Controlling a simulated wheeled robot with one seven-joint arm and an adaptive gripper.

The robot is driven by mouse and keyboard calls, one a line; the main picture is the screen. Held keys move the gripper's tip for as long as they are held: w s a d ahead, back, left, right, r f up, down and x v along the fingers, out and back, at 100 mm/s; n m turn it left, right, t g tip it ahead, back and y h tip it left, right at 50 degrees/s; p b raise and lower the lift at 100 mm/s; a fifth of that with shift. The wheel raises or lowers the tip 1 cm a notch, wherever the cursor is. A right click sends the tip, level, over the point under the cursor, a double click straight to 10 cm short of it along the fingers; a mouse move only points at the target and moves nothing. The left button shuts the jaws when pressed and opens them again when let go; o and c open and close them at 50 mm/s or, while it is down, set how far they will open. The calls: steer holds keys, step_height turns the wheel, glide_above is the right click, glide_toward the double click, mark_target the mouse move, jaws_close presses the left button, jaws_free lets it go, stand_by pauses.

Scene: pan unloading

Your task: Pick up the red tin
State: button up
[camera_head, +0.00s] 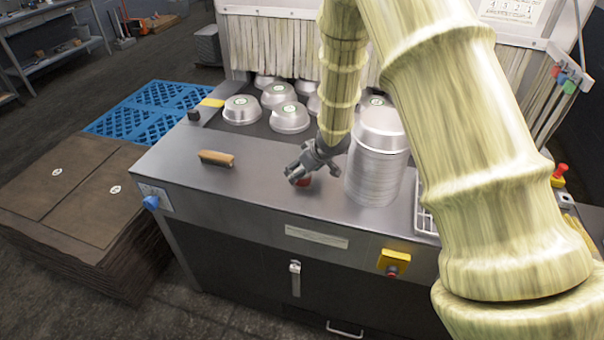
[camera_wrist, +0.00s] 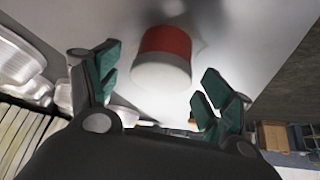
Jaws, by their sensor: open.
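The red tin (camera_wrist: 163,44) stands on the metal worktop, between and just beyond the fingers in the wrist view. It has a red side and a pale, whitish end facing the camera. In the head view only a small part of the red tin (camera_head: 304,182) shows, beneath my gripper (camera_head: 298,174). The gripper is open, and in the wrist view its two fingers (camera_wrist: 152,88) spread to the left and right of the tin with gaps on both sides.
A tall stack of metal pans (camera_head: 374,178) stands close to the right of my gripper. Several upturned pans (camera_head: 289,117) lie behind. A wooden brush (camera_head: 216,158) lies to the left. The worktop (camera_head: 250,200) is clear in front, up to its edge.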

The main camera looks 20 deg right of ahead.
steer(key=shift+w+f, duration=0.2)
steer(key=shift+f, duration=0.15)
steer(key=c, duration=1.2)
steer(key=shift+r, duration=0.2)
